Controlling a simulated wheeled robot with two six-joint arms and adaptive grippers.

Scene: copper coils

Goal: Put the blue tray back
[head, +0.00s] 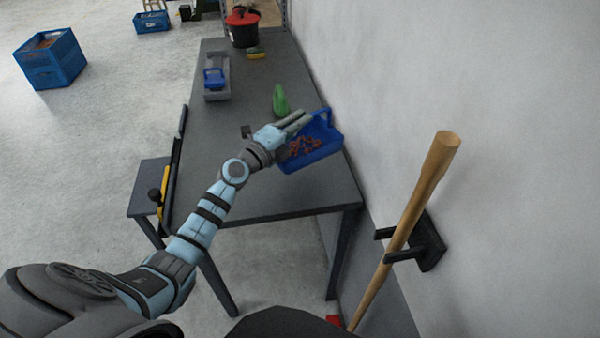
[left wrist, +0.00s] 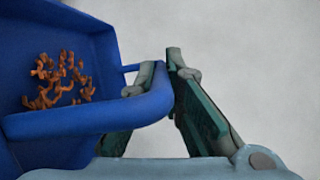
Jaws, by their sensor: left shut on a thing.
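The blue tray (head: 326,153) is at the right side of the grey table, close to the wall, with several copper coils (head: 303,147) in it. My left gripper (head: 306,119) reaches it from the left and is shut on its handle. In the left wrist view the tray (left wrist: 95,120) fills the left side, with its blue handle between the gripper's fingers (left wrist: 165,75). I cannot tell whether the tray touches the table. My right gripper is not in view.
On the grey table (head: 235,185) stand a green bottle (head: 280,100), a grey carrier with a blue item (head: 215,78), a yellow-green sponge (head: 256,53) and a black-and-red bucket (head: 243,28). A wooden handle (head: 405,220) leans in a black wall bracket (head: 428,245). Blue crates (head: 50,62) are on the floor.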

